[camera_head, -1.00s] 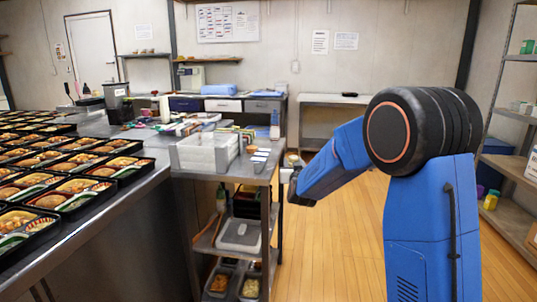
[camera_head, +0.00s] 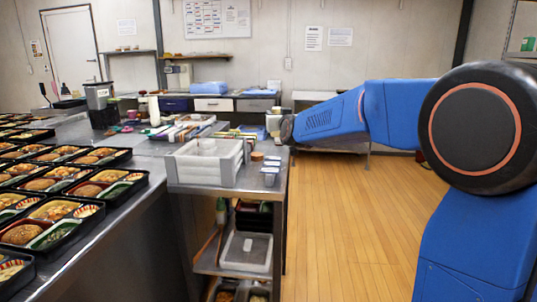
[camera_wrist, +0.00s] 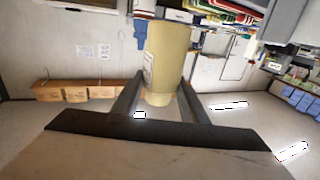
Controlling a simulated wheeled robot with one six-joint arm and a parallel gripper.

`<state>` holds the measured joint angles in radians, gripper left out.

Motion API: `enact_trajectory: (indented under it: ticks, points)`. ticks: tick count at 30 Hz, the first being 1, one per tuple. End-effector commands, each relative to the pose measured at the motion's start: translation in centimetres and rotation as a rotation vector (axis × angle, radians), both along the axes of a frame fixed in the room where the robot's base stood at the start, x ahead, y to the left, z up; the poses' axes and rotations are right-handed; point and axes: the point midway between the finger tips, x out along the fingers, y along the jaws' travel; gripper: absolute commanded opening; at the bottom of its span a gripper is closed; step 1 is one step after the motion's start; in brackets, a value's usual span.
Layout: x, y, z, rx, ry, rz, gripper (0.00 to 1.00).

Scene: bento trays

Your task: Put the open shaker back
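A pale yellow cylinder with a white label, apparently the shaker (camera_wrist: 168,55), stands between the two fingers of my gripper (camera_wrist: 160,97) in the wrist view. The fingers close in on both its sides near its end, and it looks held. In the head view my gripper (camera_head: 284,128) is at the end of the blue arm, above the far right end of the metal counter.
A white tray box (camera_head: 205,160) stands on the counter's right end. Small metal cups (camera_head: 270,175) and a brown-topped jar (camera_head: 257,156) stand at its right edge. Filled bento trays (camera_head: 60,225) line the left counter. The wooden floor (camera_head: 350,230) at right is clear.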

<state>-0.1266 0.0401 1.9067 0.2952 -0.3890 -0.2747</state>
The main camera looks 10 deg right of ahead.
Motion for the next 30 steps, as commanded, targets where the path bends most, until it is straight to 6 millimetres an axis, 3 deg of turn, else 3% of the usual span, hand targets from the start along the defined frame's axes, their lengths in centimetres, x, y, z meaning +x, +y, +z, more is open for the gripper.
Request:
enact_trajectory:
  ticks: [9, 17, 24, 30]
  points:
    - [0.0, 0.0, -4.9, 0.000, 0.002, 0.000, 0.35]
    - [0.0, 0.0, -6.7, -0.001, 0.002, 0.000, 0.35]
    - [0.0, 0.0, -9.6, 0.000, 0.002, 0.000, 0.35]
    - [0.0, 0.0, -9.7, 0.000, 0.000, 0.000, 0.35]
